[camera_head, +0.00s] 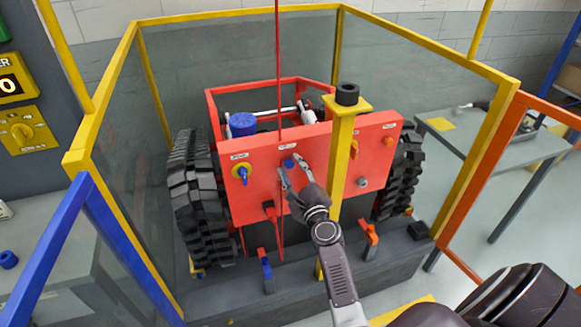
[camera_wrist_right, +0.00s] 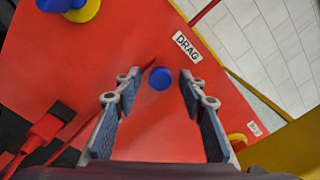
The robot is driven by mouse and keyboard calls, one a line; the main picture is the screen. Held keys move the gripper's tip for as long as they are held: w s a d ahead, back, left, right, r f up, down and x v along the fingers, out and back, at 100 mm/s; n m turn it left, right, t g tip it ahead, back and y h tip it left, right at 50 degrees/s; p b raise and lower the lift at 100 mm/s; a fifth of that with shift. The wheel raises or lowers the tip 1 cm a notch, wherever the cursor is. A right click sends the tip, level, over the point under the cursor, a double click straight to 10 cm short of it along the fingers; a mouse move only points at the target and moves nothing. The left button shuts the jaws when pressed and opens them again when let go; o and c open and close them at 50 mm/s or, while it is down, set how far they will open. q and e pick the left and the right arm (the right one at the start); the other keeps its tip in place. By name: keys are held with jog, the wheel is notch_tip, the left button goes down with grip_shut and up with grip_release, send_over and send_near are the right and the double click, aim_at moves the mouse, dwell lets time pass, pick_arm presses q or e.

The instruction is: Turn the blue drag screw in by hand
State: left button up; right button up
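The blue drag screw (camera_head: 289,163) is a small round blue knob on the red front panel (camera_head: 262,190) of the tracked carrier. In the right wrist view the screw (camera_wrist_right: 160,78) sits below a white label reading DRAG (camera_wrist_right: 187,46). My right gripper (camera_head: 288,172) is in front of the panel at the screw. In the wrist view its two fingers (camera_wrist_right: 161,85) are spread apart, one on each side of the screw, with gaps showing on both sides. Nothing is between the fingers except the screw beyond or between their tips; the exact depth is unclear. My left gripper is not in view.
A blue knob on a yellow disc (camera_head: 243,174) is left of the screw. A yellow post (camera_head: 341,150) stands close on the right. A thin red upright rod (camera_head: 278,80) passes beside the screw. Yellow-framed clear panels (camera_head: 100,150) surround the carrier.

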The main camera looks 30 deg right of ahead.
jog(key=n, duration=0.3)
jog(key=shift+n, duration=0.4)
jog(key=n, duration=0.4)
jog(key=shift+p, duration=0.3)
jog(key=n, duration=0.2)
jog(key=n+p, duration=0.1)
jog(key=n, duration=0.1)
jog(key=n+p, duration=0.1)
jog(key=n, duration=0.1)
jog(key=shift+r+n, duration=0.3)
jog(key=shift+n, duration=0.1)
jog(key=n+p, duration=0.1)
jog(key=n, duration=0.2)
jog(key=shift+f, duration=0.2)
jog(key=n+p, duration=0.1)
jog(key=n, duration=0.2)
jog(key=shift+r+p, duration=0.15)
jog(key=shift+p, duration=0.15)
jog(key=n, duration=0.3)
jog(key=shift+p, duration=0.35)
jog(key=n, duration=0.4)
jog(key=shift+f, duration=0.25)
